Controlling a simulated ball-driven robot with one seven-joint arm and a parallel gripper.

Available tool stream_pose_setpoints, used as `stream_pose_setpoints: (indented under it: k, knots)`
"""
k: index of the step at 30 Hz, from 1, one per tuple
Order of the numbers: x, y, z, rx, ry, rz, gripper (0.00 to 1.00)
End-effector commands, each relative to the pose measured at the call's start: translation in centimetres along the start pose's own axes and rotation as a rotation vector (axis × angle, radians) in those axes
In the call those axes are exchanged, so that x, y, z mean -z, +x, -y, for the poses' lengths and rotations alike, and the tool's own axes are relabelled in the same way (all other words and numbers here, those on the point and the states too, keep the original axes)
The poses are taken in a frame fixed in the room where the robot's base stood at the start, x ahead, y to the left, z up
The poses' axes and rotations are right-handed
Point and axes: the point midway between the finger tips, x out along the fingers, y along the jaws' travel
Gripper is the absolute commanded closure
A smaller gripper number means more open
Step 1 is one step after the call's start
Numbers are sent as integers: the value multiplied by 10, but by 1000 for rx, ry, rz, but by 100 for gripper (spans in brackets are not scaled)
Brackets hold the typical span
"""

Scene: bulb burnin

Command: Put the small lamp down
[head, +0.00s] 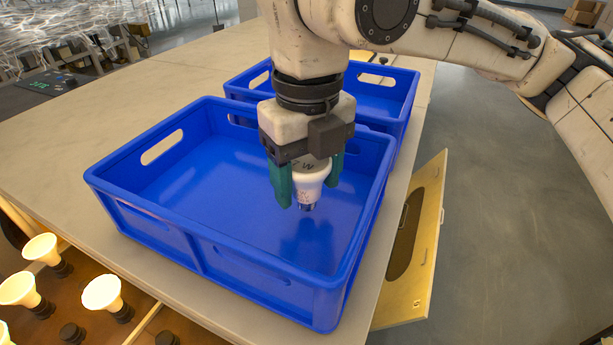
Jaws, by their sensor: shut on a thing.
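The small lamp (311,182) is a white reflector bulb with a metal base pointing down. My gripper (306,188) has teal fingers and is shut on the lamp's white body, one finger on each side. It holds the lamp upright, cap downward, over the right part of the near blue crate (205,262). The crate's floor shows bare. The lamp appears to be above the floor, with a dim reflection below it, though the exact gap is hard to tell. The lamp's upper end is partly hidden by my gripper.
A second blue crate (411,95) stands behind the near one, partly hidden by my arm. Lit bulbs (102,293) stand in sockets on a brown board at lower left. A wooden panel (424,255) lies beyond the table's right edge. The table (60,135) is clear at left.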

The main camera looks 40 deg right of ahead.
Motion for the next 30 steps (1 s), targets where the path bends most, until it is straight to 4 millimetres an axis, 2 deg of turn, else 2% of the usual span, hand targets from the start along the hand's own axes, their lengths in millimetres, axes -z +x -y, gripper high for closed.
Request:
stream_pose_setpoints:
  k: [4,14,15,22,30]
  knots:
    - [0,9,0,-1,0,1,68]
    - [0,13,-1,-2,0,1,68]
    - [0,13,-1,-2,0,1,35]
    - [0,12,0,-1,1,1,13]
    - [0,11,0,-1,1,1,12]
